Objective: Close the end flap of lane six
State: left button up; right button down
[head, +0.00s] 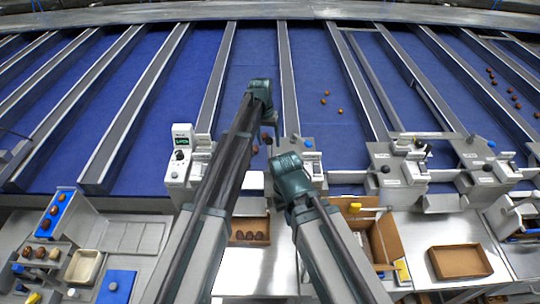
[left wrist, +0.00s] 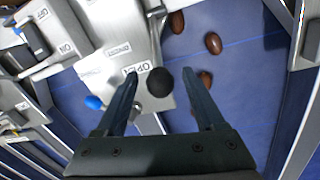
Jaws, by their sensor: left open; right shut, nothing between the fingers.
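A grey lane-end unit (head: 305,165) with a blue knob (head: 295,136) stands at the near end of a blue lane. I cannot read which lane is six, and I cannot pick out its flap. My left gripper (head: 266,112) reaches over the lane end, just left of that unit. In the left wrist view its fingers (left wrist: 160,74) are open. A black round knob (left wrist: 158,82) on a labelled metal plate (left wrist: 118,45) shows between them; contact cannot be told. A blue knob (left wrist: 94,102) is to the left. My right gripper (head: 291,178) is shut and empty, lower, its fingertips mostly hidden.
Brown dates (left wrist: 213,43) lie on the blue belt beside the plate. Another unit with a green display (head: 183,155) stands left, and more units (head: 400,168) stand right. A cardboard box (head: 383,240) and a brown tray (head: 460,262) are at the front right.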

pick_arm(q)
jog(key=f+b, duration=0.3)
jog(key=f, duration=0.1)
jog(key=shift+d, duration=0.25)
jog(key=shift+c, duration=0.3)
grip_shut()
dwell(0.9)
